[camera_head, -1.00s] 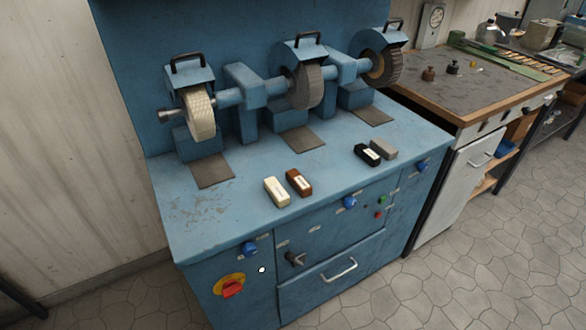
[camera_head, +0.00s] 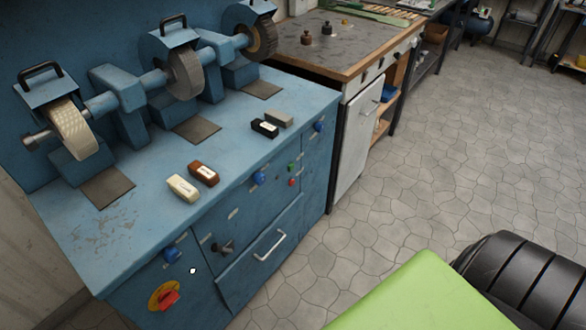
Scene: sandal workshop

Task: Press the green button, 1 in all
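The small green button (camera_head: 291,167) is on the front panel of the blue polishing machine (camera_head: 86,254), in the upper right part of that front. A red button (camera_head: 292,183) sits just below it, and a blue knob (camera_head: 259,178) is to its left. Nothing touches or covers the green button. Neither of my grippers is in view.
A light green surface with a black ribbed part (camera_head: 516,280) fills the lower right; I cannot tell what it is. Polishing bars (camera_head: 184,188) lie on the machine top below the wheels. A wooden-edged workbench (camera_head: 333,55) adjoins at the back. Tiled floor (camera_head: 400,190) is open at right.

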